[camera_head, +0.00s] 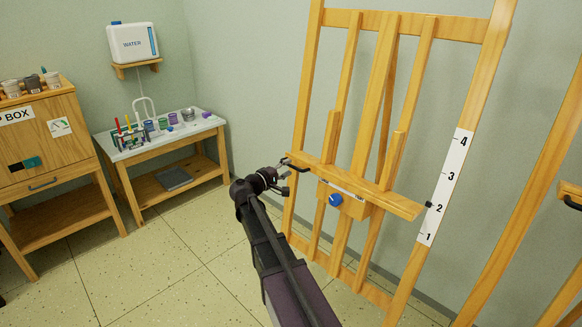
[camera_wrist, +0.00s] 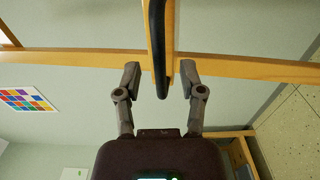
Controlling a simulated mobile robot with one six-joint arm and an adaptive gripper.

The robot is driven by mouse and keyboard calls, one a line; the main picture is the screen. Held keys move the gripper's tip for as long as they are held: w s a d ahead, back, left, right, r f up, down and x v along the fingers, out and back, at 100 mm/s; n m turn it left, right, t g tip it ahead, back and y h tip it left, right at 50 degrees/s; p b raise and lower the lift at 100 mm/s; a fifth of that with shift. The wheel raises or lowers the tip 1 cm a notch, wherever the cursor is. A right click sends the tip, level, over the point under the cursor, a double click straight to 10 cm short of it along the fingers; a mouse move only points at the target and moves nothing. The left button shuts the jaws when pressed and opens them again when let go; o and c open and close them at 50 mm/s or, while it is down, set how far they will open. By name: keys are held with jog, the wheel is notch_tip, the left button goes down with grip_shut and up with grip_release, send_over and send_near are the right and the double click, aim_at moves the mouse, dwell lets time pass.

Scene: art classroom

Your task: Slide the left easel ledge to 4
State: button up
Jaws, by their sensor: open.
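The left easel (camera_head: 386,60) is wooden and stands by the wall. Its ledge (camera_head: 375,188) runs across it low down, with a dark pointer (camera_head: 429,205) at its right end beside the 2 on the white scale strip (camera_head: 446,188), marked 1 to 4. A blue knob (camera_head: 335,200) sits on the block under the ledge. A black handle (camera_head: 298,166) is at the ledge's left end. My gripper (camera_head: 284,178) is at this end. In the wrist view, my gripper (camera_wrist: 160,67) is open, with the black handle (camera_wrist: 157,40) between its fingers and a visible gap on both sides.
A second easel (camera_head: 545,190) is partly in view at the right. A side table (camera_head: 160,140) with paint jars and brushes stands at the back left, under a shelf with a water container (camera_head: 133,43). A wooden cabinet (camera_head: 45,135) is far left. Floor between is clear.

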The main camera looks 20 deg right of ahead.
jog(key=shift+x, duration=1.15)
jog(key=shift+a, duration=0.1)
grip_shut()
